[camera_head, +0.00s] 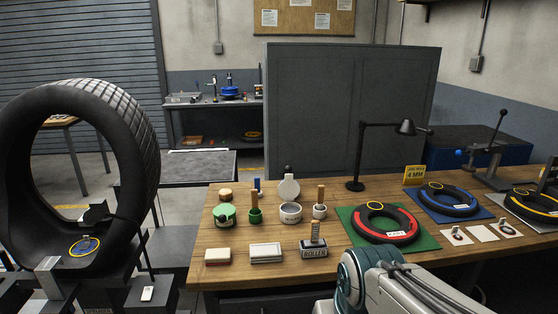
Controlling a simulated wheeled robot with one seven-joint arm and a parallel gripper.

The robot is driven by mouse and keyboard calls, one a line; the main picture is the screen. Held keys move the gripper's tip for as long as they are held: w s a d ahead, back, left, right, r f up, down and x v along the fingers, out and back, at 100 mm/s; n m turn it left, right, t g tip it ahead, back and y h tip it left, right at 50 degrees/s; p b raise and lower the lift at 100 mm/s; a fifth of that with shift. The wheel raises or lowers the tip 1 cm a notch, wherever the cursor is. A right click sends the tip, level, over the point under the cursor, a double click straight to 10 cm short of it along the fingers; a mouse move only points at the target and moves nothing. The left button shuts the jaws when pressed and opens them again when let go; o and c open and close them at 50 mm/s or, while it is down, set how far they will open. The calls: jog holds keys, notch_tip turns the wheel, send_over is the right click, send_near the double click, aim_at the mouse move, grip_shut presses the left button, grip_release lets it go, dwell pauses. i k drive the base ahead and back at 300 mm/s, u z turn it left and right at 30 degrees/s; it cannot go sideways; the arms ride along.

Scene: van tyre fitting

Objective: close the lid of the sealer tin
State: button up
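A round light-grey tin (291,213) stands on the wooden workbench, left of the green mat. Its pale round lid (289,189) stands up at the tin's back edge, so the tin is open. I take this to be the sealer tin; no label on it can be read. A dark content shows inside. Part of my arm shows at the bottom, in front of the bench and to the right of the tin. My gripper is not in view.
A green tin (224,215) and a green pot with a brush (255,208) stand left of the open tin. Another brush pot (319,206) is close on its right. Boxes (266,253) and a roller block (314,244) lie in front. A lamp (356,185) stands behind right.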

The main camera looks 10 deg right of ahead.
aim_at(288, 189)
jog(key=i, duration=1.3)
